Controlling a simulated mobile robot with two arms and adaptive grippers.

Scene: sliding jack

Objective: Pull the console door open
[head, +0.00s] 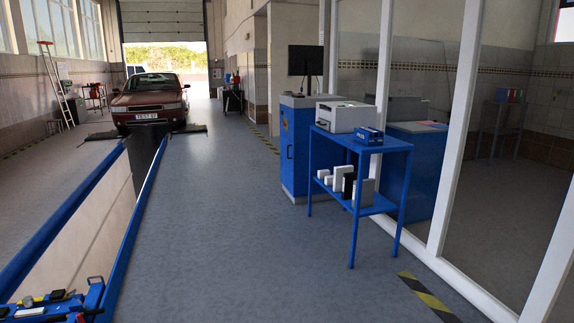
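The blue console (303,170) stands on the floor right of the middle, with a monitor (305,61) on top. Its narrow blue door (288,152) faces the left front and looks shut, with a small dark handle-like mark on it. A yellowish label shows near its top left edge. The console's right side is partly hidden behind a blue table. Neither of my grippers is in view.
The blue table (383,146) beside the console holds a printer (345,116) and a blue box (369,136). A blue-edged pit (118,190) runs along the left, with a blue jack (75,303) at bottom left. Grey floor (225,240) before the console is clear.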

